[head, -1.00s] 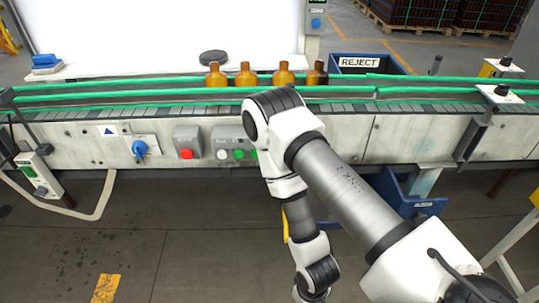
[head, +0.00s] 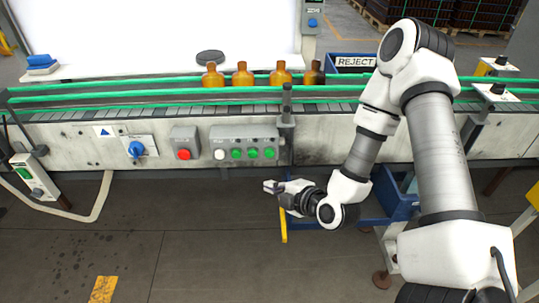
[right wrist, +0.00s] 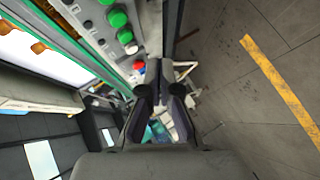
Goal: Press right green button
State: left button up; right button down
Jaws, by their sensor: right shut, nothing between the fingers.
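The right green button (head: 269,153) is the rightmost of three green buttons on a grey control box (head: 244,135) on the conveyor's front. A white button (head: 219,154) is at the box's left end. My right gripper (head: 268,187) is shut and empty, below the box and apart from it, with its fingers pointing left. In the right wrist view its shut fingers (right wrist: 159,75) show at the centre, with green buttons (right wrist: 117,18) at the upper left. My left gripper is not in view.
A red button (head: 184,154) and a blue rotary switch (head: 137,149) are left of the box. Several amber bottles (head: 242,76) stand on the conveyor behind green rails (head: 120,96). A blue bin (head: 400,204) is below, behind my right arm. The floor at the left front is mostly clear.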

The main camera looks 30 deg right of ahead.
send_near(260, 156)
jog(key=shift+w+a+f+p, duration=0.2)
jog(key=shift+w+a+f, duration=0.15)
jog(key=shift+w+f, duration=0.2)
jog(key=shift+w+a+f+p, duration=0.15)
jog(key=shift+w+a+f, duration=0.2)
jog(key=shift+w+f, duration=0.25)
jog(key=shift+r, duration=0.1)
jog(key=shift+w, duration=0.1)
dwell(0.5)
jog(key=shift+w+d, duration=0.2)
jog(key=shift+w, duration=0.1)
jog(key=shift+w+d+p, duration=0.25)
jog(key=shift+w+p, duration=0.05)
jog(key=shift+w, duration=0.1)
dwell(0.9)
jog(key=shift+s+a, duration=0.45)
jog(key=shift+s, duration=0.3)
